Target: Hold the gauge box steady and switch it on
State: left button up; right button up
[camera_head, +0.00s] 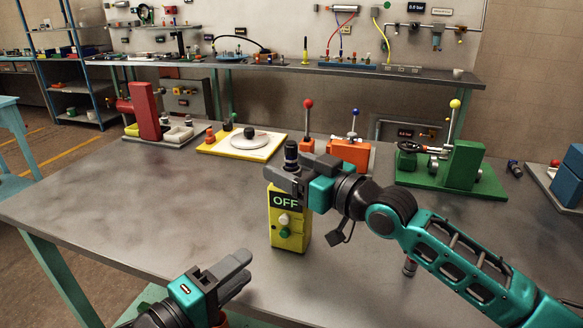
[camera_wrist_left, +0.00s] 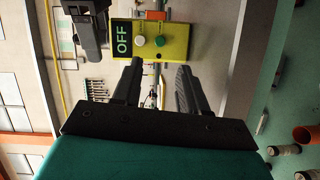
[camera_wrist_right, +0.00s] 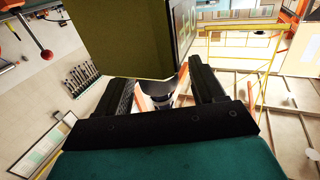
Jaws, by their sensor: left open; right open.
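The yellow-green gauge box (camera_head: 290,232) appears to stand upright near the middle of the table, its dark display reading OFF. Its front has a white button (camera_head: 284,219) above a green button (camera_head: 285,233); both also show in the left wrist view. My right gripper (camera_head: 283,175) is open at the box's top, with its fingers to either side of the dark fitting (camera_wrist_right: 160,98) there. I cannot tell whether they touch it. My left gripper (camera_head: 244,268) is open and empty, low in front of the box and apart from it.
Behind the box stand a yellow tray (camera_head: 240,142) with a round plate, orange lever units (camera_head: 349,152) and a green lever rig (camera_head: 455,166). A red press (camera_head: 146,112) is at the back left. The table's left part (camera_head: 110,210) is clear.

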jog(key=c, duration=1.2)
pick_arm(q)
grip_shut()
pick_arm(e)
grip_shut()
jog(key=shift+f, duration=0.1)
dwell(0.7)
